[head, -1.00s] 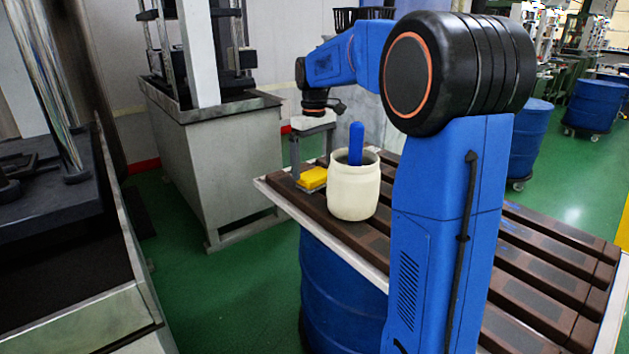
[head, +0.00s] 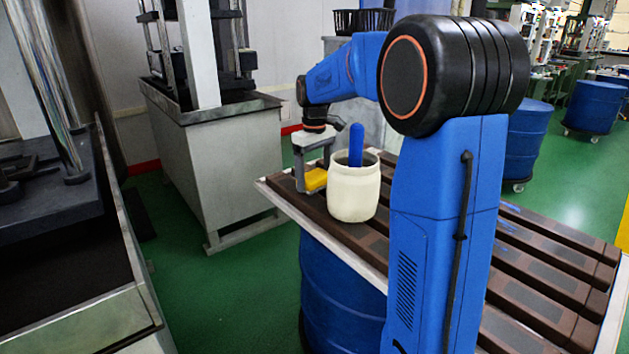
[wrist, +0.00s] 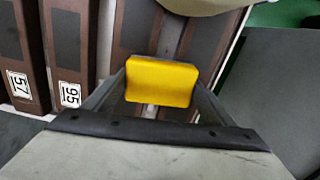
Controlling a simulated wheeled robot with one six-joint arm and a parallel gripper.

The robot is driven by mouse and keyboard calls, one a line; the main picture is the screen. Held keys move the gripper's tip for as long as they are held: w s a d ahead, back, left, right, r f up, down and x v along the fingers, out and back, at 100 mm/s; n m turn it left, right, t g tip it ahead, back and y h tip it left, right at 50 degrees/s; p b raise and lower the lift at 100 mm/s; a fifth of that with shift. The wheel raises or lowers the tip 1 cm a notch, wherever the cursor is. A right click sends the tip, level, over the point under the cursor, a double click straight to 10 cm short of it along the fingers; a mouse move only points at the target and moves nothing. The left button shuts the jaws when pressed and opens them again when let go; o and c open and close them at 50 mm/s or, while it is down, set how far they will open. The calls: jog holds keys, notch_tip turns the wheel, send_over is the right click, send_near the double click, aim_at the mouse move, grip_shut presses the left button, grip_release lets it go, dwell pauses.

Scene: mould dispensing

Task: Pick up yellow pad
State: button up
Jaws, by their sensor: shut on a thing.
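The yellow pad (head: 314,180) is a small block at the far left end of the brown slatted table (head: 545,265), just left of a cream pot. My gripper (head: 308,186) is lowered over the pad, its fingers at the pad's sides. In the wrist view the yellow pad (wrist: 160,82) sits between the two fingertips of my gripper (wrist: 158,100), which is shut on it. The pad's underside is hidden, so I cannot tell whether it still touches the table.
The cream pot (head: 353,195) with a blue handle (head: 356,145) stands close to the right of the gripper. A blue drum (head: 340,300) is below the table edge. A grey machine cabinet (head: 225,160) stands behind to the left, with green floor between.

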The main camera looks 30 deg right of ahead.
aim_at(314, 175)
jog(key=shift+r, duration=0.1)
notch_tip(314, 175, up, 10)
jog(key=shift+f, duration=0.1)
dwell(0.3)
jog(key=o, duration=0.3)
jog(key=shift+c, duration=0.7)
